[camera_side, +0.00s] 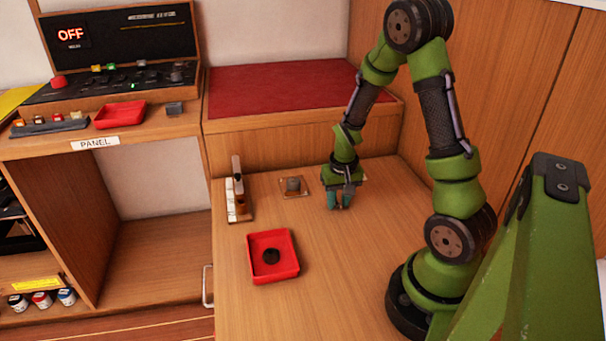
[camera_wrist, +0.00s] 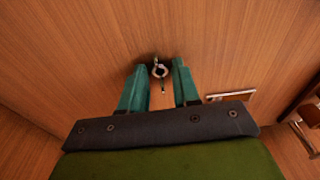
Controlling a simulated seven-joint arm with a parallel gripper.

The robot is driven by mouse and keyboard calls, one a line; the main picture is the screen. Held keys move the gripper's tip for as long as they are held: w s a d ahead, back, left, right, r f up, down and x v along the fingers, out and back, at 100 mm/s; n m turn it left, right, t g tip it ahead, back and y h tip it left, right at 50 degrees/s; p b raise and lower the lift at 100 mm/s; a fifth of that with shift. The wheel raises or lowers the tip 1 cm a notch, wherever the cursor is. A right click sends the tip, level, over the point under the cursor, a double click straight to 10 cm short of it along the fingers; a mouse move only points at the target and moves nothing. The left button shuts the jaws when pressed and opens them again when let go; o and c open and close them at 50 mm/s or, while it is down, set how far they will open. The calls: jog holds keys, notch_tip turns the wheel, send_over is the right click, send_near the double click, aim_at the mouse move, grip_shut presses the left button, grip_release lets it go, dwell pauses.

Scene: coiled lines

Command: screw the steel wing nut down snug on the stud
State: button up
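My gripper (camera_side: 341,199) is low over the wooden bench, to the right of a small square plate with a short grey post (camera_side: 293,186), which may hold the stud. In the wrist view my gripper's two teal fingers (camera_wrist: 159,68) are spread apart. A small ring-shaped steel piece (camera_wrist: 160,71), which looks like the wing nut, shows between the fingertips with a gap on each side. Its height relative to the fingertips is unclear. It cannot be made out in the side view. The plate's edge (camera_wrist: 238,95) shows partly behind my gripper in the wrist view.
A red tray (camera_side: 289,274) with a round black piece (camera_side: 271,256) lies at the bench's front. A small white and brown stand (camera_side: 238,200) is at the left edge. A red-topped ledge (camera_side: 290,88) and wooden wall bound the back and right. The bench's middle is clear.

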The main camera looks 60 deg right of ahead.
grip_shut()
jog(key=shift+r, duration=0.5)
jog(key=shift+r, duration=1)
